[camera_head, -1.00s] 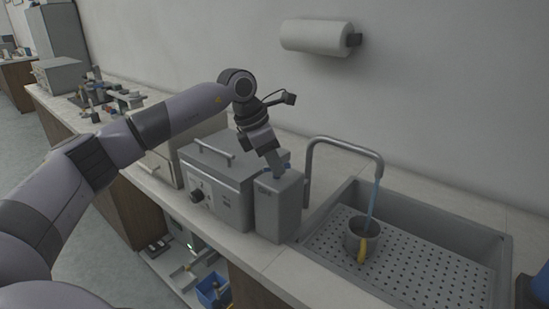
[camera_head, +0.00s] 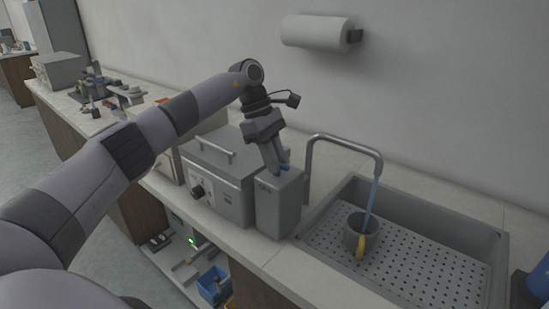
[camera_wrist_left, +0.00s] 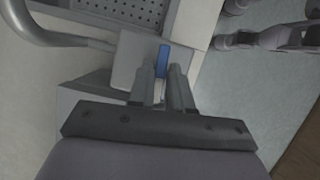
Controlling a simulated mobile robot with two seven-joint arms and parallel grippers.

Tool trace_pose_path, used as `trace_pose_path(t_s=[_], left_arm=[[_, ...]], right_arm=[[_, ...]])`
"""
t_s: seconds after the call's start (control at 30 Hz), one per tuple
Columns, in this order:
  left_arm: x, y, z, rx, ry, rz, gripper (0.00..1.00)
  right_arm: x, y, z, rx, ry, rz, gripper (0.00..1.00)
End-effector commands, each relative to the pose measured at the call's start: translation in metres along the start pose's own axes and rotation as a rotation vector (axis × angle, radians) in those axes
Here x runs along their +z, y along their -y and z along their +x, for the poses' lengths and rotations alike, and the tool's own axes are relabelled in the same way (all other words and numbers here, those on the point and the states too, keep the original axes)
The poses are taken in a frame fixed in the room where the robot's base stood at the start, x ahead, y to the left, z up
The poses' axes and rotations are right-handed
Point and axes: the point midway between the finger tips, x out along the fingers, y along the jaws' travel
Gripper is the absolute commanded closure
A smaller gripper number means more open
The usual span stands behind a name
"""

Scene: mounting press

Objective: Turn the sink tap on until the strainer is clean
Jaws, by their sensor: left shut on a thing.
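The sink tap (camera_head: 340,143) is a grey bent spout over the sink, and a blue stream of water (camera_head: 371,199) falls from it. The stream runs into the strainer (camera_head: 352,236), a grey cup with a yellow handle, standing on the perforated sink plate. Its inside is too small to judge for dirt. My left gripper (camera_head: 277,167) points down at the top of a grey box (camera_head: 279,205) left of the spout. It is shut on a small blue lever there, which shows between the fingertips in the left wrist view (camera_wrist_left: 162,60). My right gripper is out of view.
A grey machine with a lid handle and knob (camera_head: 217,180) stands close left of the box. The sink (camera_head: 440,220) lies to the right, with a blue object (camera_head: 540,284) at its right edge. A paper roll (camera_head: 318,32) hangs on the wall.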

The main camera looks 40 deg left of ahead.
Motion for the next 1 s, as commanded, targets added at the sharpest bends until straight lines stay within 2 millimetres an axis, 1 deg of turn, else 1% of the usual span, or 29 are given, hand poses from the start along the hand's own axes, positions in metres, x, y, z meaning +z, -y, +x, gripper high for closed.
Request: trace_pose_path(t_s=[0.3, 0.77, 0.8, 0.83, 0.87, 1.0], left_arm=[[0.0007, -0.0013, -0.0015, -0.031, 0.000, 0.086, 1.00], [0.0003, -0.0013, -0.0017, -0.034, -0.001, 0.096, 1.00], [0.0002, -0.0013, -0.0017, -0.034, -0.001, 0.095, 0.71], [0.0002, -0.0013, -0.0017, -0.034, -0.001, 0.095, 0.62], [0.0002, -0.0013, -0.0016, -0.035, -0.001, 0.095, 0.57], [0.0001, -0.0010, -0.0010, -0.036, -0.001, 0.095, 0.57]], right_arm=[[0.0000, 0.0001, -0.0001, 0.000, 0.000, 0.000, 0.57], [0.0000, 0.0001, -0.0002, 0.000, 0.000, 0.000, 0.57], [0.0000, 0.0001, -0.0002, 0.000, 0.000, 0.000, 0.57], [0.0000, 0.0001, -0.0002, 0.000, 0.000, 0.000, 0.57], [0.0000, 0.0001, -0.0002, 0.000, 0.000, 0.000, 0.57], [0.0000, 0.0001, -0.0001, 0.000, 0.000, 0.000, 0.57]])
